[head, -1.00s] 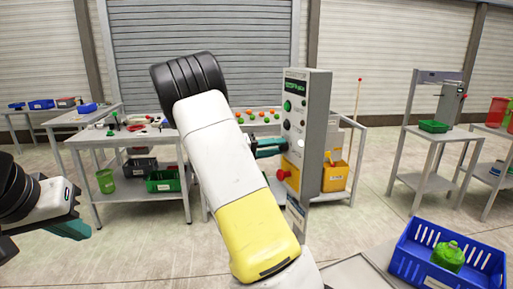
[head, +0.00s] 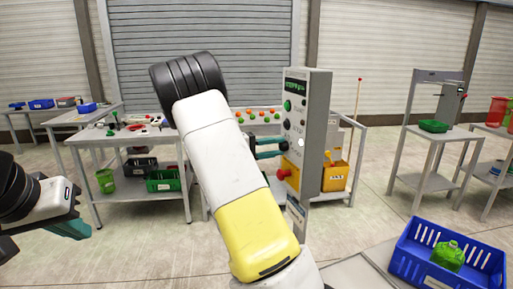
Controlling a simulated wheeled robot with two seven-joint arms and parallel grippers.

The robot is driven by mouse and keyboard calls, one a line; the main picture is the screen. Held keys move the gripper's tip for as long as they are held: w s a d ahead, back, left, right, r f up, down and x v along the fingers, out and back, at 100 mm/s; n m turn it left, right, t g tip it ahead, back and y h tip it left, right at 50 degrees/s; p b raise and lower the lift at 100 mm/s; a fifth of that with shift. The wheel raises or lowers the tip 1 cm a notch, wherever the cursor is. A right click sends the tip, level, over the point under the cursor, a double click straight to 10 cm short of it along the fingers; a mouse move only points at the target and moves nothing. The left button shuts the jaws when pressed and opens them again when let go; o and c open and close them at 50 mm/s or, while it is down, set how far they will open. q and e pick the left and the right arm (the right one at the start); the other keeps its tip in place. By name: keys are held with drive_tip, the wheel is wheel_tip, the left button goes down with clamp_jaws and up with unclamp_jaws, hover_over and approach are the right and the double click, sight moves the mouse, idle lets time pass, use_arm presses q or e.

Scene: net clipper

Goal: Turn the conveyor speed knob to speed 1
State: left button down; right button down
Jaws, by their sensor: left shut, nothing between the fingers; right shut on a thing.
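The grey conveyor control box (head: 319,130) stands upright right of centre. Its front has a lit green display (head: 295,87), a green button (head: 287,105), small dark controls below it and a red knob (head: 284,174) low down. My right gripper (head: 283,146) is shut at the front of the box, between the green button and the red knob. It appears shut on the speed knob, which its fingers hide; the knob's setting cannot be read. My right arm covers much of the middle. My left gripper (head: 78,230) is shut and empty at the lower left, far from the box.
A blue crate (head: 405,262) with a green bottle (head: 448,256) is at the lower right. A workbench (head: 110,135) with small parts stands behind on the left. A yellow bin (head: 336,176) is on a shelf behind the box. Open floor lies between the box and the right-hand tables.

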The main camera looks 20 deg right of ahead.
drive_tip(key=c, duration=1.1)
unclamp_jaws()
drive_tip(key=a, duration=0.7)
drive_tip(key=shift+w+a, duration=0.1)
drive_tip(key=shift+a, duration=0.3)
